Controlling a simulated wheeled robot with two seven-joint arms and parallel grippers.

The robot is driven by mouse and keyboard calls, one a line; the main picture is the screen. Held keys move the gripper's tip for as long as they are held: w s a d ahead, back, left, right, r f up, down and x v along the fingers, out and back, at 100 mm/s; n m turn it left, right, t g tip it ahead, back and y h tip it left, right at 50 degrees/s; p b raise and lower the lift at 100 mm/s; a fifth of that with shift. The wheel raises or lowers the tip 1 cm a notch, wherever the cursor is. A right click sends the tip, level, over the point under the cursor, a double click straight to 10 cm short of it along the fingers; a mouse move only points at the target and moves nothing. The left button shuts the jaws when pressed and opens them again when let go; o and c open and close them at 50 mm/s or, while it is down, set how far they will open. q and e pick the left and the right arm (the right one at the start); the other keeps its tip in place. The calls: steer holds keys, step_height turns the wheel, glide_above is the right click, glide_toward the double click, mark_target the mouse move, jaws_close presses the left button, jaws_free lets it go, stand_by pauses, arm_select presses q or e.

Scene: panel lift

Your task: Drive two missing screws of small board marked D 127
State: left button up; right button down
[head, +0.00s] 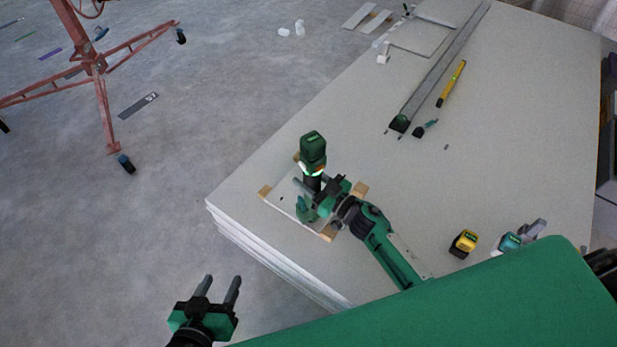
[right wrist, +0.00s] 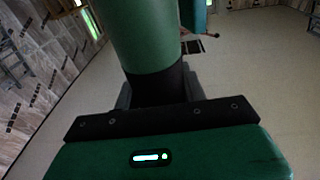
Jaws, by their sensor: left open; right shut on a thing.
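My right gripper (head: 320,188) is shut on a green and black power screwdriver (head: 313,147), held over the small board near the stack's left corner. The tool's thick green end points up; its lower end is partly hidden by the gripper. In the right wrist view the tool (right wrist: 148,40) fills the upper middle. The small pale board (head: 284,199) lies with wooden strips at its edges. Tool and gripper cover much of it; its marking and screws cannot be made out. My left gripper (head: 218,288) is open and empty, off the stack's front left side.
The board lies on a large stack of pale panels (head: 500,130). A yellow level (head: 451,83), a long metal rail (head: 440,70) and a yellow-black tool (head: 463,243) lie on it. A red wheeled stand (head: 95,75) is on the floor at left.

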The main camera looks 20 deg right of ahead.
steer(key=shift+r+p, duration=2)
steer(key=shift+r, duration=0.1)
arm_select(q)
step_height(320, 180, up, 4)
steer(key=shift+r, duration=0.15)
